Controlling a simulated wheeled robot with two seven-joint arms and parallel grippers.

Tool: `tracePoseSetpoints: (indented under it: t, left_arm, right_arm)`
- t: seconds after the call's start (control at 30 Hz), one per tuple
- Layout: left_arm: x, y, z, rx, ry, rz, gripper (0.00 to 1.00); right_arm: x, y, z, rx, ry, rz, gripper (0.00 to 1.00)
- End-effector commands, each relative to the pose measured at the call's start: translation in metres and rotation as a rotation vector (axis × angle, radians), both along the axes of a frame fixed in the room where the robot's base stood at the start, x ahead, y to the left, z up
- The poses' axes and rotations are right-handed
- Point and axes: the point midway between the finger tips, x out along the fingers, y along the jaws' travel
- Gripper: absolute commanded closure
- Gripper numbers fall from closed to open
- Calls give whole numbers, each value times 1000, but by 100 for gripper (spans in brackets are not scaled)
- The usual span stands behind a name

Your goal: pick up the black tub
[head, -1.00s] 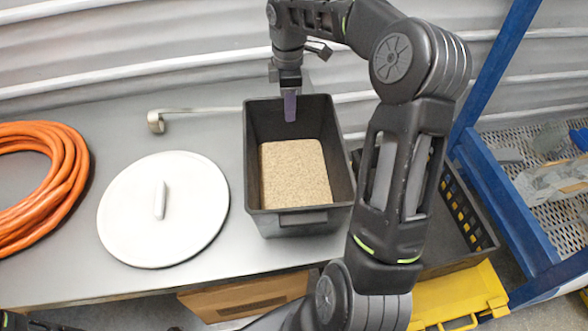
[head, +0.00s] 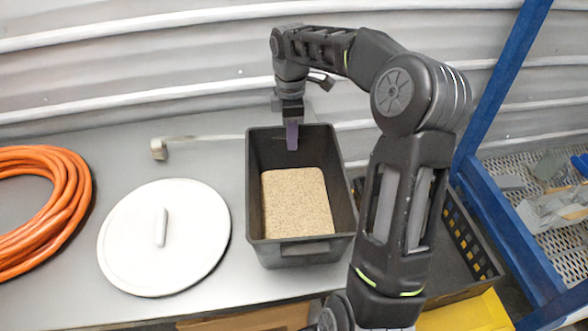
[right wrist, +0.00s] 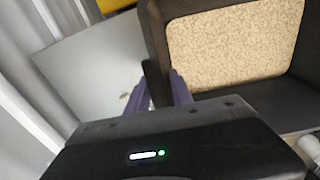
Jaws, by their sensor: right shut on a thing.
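The black tub (head: 262,190) stands upright on the grey metal table in the head view. It is open at the top and holds a block of tan, grainy substrate (head: 298,203). My right gripper (head: 292,136) reaches down at the tub's far wall, with one purple finger showing inside. In the right wrist view the two purple fingers (right wrist: 161,88) sit on either side of the tub's dark wall (right wrist: 155,35), shut on it. The tub's underside is hidden, and I see no gap between it and the table. My left gripper is not in view.
A white round lid (head: 190,250) lies left of the tub. A coiled orange hose (head: 60,190) is at the far left. A metal rod-like tool (head: 158,149) lies behind the lid. A dark crate (head: 475,262) and blue rack (head: 510,230) are at right.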

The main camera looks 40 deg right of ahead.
Motion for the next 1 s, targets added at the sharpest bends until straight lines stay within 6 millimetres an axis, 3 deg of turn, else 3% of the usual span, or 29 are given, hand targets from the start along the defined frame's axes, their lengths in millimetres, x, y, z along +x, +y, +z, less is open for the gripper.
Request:
tracePoseSetpoints:
  t: [0.17, 0.4, 0.5, 0.6, 1.0]
  left_arm:
    - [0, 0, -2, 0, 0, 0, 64]
    - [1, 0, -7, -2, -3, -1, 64]
    - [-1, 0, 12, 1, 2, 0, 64]
    - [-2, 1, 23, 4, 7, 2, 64]
    - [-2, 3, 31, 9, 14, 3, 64]
  right_arm:
    - [1, 0, 10, -2, -5, 0, 100]
    - [2, 0, 49, -3, -8, 1, 100]
    - [1, 1, 77, -1, -4, 2, 100]
    - [1, 0, 92, -1, -3, 1, 100]
    - [0, 0, 100, 0, -1, 0, 100]
